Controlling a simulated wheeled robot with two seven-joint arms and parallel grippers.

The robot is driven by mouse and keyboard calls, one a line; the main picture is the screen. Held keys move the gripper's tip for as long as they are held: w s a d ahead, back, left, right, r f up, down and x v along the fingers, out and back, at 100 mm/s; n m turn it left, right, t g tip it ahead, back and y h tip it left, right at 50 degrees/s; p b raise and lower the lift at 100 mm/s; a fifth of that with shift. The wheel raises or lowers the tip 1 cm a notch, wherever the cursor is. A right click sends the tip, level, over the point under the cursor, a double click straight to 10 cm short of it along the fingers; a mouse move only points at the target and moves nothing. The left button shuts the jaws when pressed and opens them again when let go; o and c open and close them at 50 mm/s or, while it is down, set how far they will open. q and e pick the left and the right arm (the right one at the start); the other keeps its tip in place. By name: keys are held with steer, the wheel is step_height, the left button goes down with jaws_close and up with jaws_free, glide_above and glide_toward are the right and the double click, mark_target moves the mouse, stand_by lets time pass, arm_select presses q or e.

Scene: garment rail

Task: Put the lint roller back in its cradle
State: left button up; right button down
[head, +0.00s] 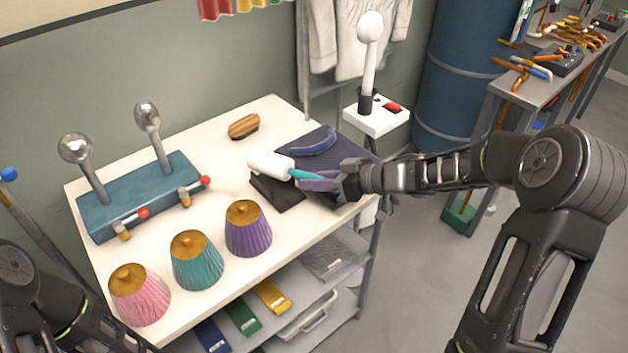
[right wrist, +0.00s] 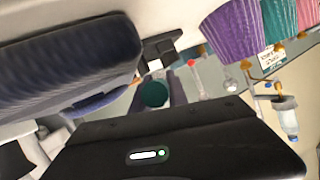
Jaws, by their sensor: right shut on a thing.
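The lint roller, with a white roll (head: 268,163) and a teal handle (head: 304,175), points left over the table. My right gripper (head: 318,180) is shut on its handle. In the right wrist view, the round teal handle end (right wrist: 154,94) shows between the purple fingers of the right gripper (right wrist: 155,92). The black cradle (head: 277,194) stands on the table just below the roller; part of it also shows in the right wrist view (right wrist: 160,48). I cannot tell whether roller and cradle touch. My left arm shows at the lower left, but its gripper is out of view.
A dark ribbed pad (head: 318,139) lies behind the roller. A wooden brush (head: 244,126) lies farther back. Purple (head: 248,228), teal (head: 197,258) and pink (head: 139,292) pleated shades stand along the front. A blue block with levers (head: 140,196) is at left. White table (head: 225,165) between is clear.

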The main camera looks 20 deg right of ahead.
steer(key=shift+f, duration=0.15)
steer(key=shift+f, duration=0.35)
steer(key=shift+f, duration=0.1)
steer(key=c, duration=1.3)
jaws_free()
steer(key=shift+d+r, duration=0.25)
steer(key=shift+r, duration=0.35)
steer(key=v, duration=1.1)
steer(key=shift+s+r, duration=0.25)
steer(key=shift+s, duration=0.05)
steer(key=shift+d, duration=0.1)
